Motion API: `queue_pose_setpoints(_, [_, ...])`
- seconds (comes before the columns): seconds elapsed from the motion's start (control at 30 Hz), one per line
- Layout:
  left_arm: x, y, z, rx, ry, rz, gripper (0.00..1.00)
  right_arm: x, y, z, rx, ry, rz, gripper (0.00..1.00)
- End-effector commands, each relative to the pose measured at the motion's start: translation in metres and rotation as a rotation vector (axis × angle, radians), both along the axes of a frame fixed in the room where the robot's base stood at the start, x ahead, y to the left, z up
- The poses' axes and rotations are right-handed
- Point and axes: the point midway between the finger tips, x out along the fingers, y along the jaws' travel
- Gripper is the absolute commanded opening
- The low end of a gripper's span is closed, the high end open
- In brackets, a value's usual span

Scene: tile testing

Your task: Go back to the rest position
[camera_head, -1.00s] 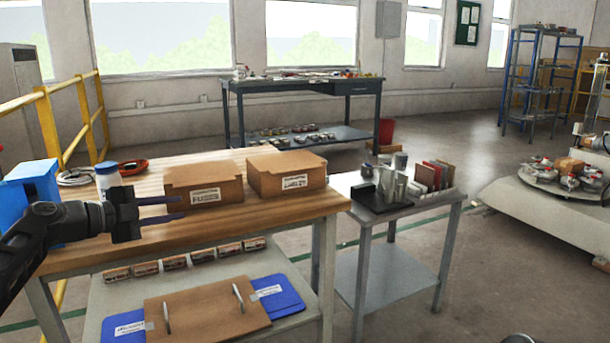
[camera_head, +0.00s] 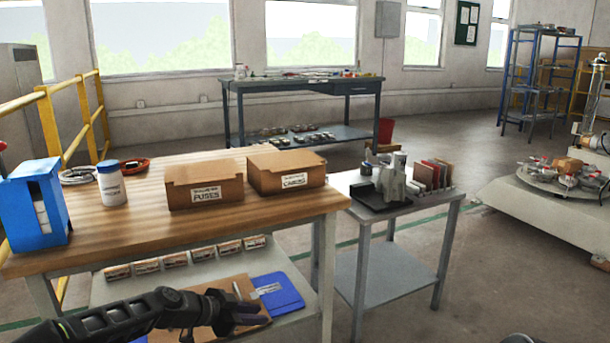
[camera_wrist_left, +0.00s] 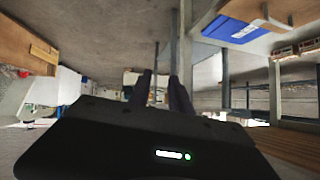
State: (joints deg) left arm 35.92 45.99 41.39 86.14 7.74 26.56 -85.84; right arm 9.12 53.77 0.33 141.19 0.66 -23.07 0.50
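My left gripper (camera_head: 255,312) is low in the head view, in front of the wooden workbench (camera_head: 130,234) and below its top. It overlaps the brown board (camera_head: 190,285) on the lower shelf in the picture; I see no contact. In the left wrist view the two dark fingers (camera_wrist_left: 160,80) stand a little apart with nothing between them. The left arm comes in from the bottom left.
The workbench carries a blue box (camera_head: 35,205), a white jar (camera_head: 111,185), a FUSES box (camera_head: 204,183) and a second cardboard box (camera_head: 286,172). A small metal table (camera_head: 385,285) stands to the right. Open floor (camera_head: 520,270) lies beyond it.

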Motion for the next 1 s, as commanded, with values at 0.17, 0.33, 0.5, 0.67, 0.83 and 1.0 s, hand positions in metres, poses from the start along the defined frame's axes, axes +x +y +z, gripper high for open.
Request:
queue_pose_setpoints(0.17, [-0.077, -0.055, -0.123, -0.046, 0.36, 0.171, 0.25, 0.0, 0.0, 0.0, 0.0, 0.0, 0.0, 0.72])
queue_pose_setpoints(0.33, [-0.176, -0.074, -0.216, -0.061, 0.66, 0.398, 0.25, 0.0, 0.0, 0.0, 0.0, 0.0, 0.0, 0.72])
queue_pose_setpoints(0.5, [-0.269, -0.068, -0.27, -0.061, 0.866, 0.624, 0.25, 0.0, 0.0, 0.0, 0.0, 0.0, 0.0, 0.72])
queue_pose_setpoints(0.67, [-0.34, -0.052, -0.296, -0.061, 0.992, 0.813, 0.25, 0.0, 0.0, 0.0, 0.0, 0.0, 0.0, 0.72])
queue_pose_setpoints(0.83, [-0.395, -0.034, -0.289, -0.068, 1.072, 0.98, 0.25, -0.001, 0.0, 0.015, 0.0, 0.002, 0.001, 0.72])
queue_pose_setpoints(1.0, [-0.395, -0.037, -0.242, -0.067, 1.079, 0.97, 0.25, -0.004, 0.002, 0.063, 0.004, 0.008, 0.009, 0.72])
